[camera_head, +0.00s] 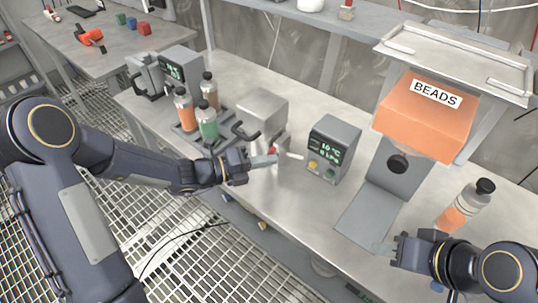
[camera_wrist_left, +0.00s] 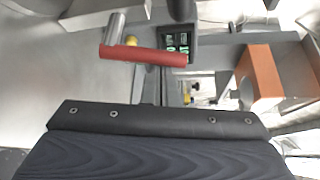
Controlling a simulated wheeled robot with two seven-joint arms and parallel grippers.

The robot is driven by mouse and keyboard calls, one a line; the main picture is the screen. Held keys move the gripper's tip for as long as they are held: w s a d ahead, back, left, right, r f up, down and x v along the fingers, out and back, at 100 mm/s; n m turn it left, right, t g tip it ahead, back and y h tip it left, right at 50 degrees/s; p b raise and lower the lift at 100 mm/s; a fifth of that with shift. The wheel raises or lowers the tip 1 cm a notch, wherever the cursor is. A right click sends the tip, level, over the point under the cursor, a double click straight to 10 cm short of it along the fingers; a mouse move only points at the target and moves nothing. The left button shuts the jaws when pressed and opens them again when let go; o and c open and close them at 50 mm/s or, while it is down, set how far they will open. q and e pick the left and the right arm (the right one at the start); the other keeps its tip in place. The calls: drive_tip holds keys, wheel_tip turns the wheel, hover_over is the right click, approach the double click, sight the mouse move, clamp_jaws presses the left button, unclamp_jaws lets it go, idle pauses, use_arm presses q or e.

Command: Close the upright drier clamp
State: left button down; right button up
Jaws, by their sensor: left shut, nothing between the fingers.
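A grey box-shaped device (camera_head: 262,108) stands in the middle of the bench, with a small red-gripped clamp lever (camera_head: 273,150) at its front. In the left wrist view the lever shows as a red bar (camera_wrist_left: 143,56) on a short metal cylinder (camera_wrist_left: 114,30). My left gripper (camera_head: 272,160) is shut and empty, its tips right beside the red part; I cannot tell whether they touch. My left gripper's dark body fills the lower part of the wrist view, and its tips are hidden there. My right gripper (camera_head: 384,248) is near the bench's front right; its jaw state is unclear.
A grey display unit (camera_head: 331,150) stands just right of the lever. Several bottles in a tray (camera_head: 225,133) stand to the left. An orange BEADS hopper (camera_head: 425,115) is at the right, with a capped bottle (camera_head: 465,205) near my right gripper.

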use_arm(q)
drive_tip(key=shift+w+a+r+n+t+h+p, duration=0.2)
drive_tip(key=shift+a+n+h+p, duration=0.15)
drive_tip(key=shift+n+p, duration=0.35)
drive_tip(key=shift+w+a+r+n+t+h+p, duration=0.1)
drive_tip(key=shift+w+a+n+h+p, duration=0.2)
drive_tip(key=shift+n+p, duration=0.35)
drive_tip(key=shift+s+d, duration=0.1)
